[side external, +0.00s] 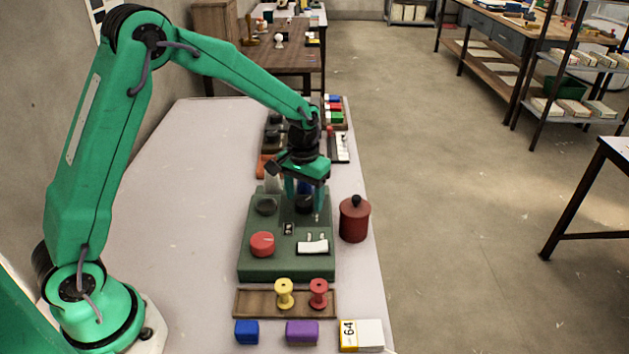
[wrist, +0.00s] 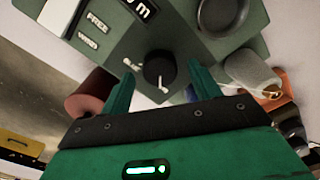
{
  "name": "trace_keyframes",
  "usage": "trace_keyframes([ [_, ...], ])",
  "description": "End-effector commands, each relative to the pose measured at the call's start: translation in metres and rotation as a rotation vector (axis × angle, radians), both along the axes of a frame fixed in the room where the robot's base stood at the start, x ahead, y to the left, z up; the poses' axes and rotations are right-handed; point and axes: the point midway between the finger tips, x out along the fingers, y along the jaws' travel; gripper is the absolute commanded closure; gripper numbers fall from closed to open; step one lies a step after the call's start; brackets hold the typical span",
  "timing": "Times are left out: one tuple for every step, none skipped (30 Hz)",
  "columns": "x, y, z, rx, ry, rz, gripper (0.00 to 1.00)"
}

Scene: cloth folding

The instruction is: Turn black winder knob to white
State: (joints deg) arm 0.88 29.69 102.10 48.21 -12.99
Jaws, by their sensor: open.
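A black knob (wrist: 158,67) stands on the dark green panel box (wrist: 205,52). In the wrist view it sits between my fingertips, with a visible gap on each side. In the side view my gripper (side external: 305,188) points down over the far right part of the panel box (side external: 285,268), and the black knob (side external: 304,205) is partly hidden behind the fingers.
A red canister (side external: 354,220) stands close on the right. A wooden tray (side external: 250,303) with yellow and red spools lies in front. The table's left is clear.

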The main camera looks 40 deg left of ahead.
Motion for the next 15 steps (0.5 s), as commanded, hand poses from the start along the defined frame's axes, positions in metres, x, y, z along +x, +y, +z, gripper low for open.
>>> trace_keyframes([
  [0.001,0.000,0.006,0.000,-0.003,0.000,0.38],
  [0.001,0.000,0.009,0.000,-0.003,0.000,0.38],
  [0.001,0.000,0.014,0.000,-0.003,0.000,0.38],
  [0.001,0.000,0.018,0.000,-0.004,0.000,0.38],
  [0.001,0.000,0.022,0.000,-0.004,0.000,0.38],
  [0.001,0.000,0.028,0.000,-0.005,0.000,0.38],
  [0.001,0.000,0.032,0.000,-0.005,0.000,0.38],
  [0.001,0.000,0.036,0.000,-0.004,0.001,0.38],
  [0.001,0.000,0.041,0.000,-0.004,0.001,0.38],
  [0.001,0.000,0.045,0.000,-0.004,0.001,0.38],
  [0.001,0.000,0.048,0.000,-0.003,0.001,0.38],
  [0.001,0.000,0.052,0.000,-0.004,0.001,0.38],
  [0.001,0.000,0.055,0.000,-0.004,0.001,0.38],
  [0.001,0.000,0.058,0.000,-0.004,0.001,0.38],
  [0.001,0.000,0.061,0.000,-0.003,0.001,0.38],
])
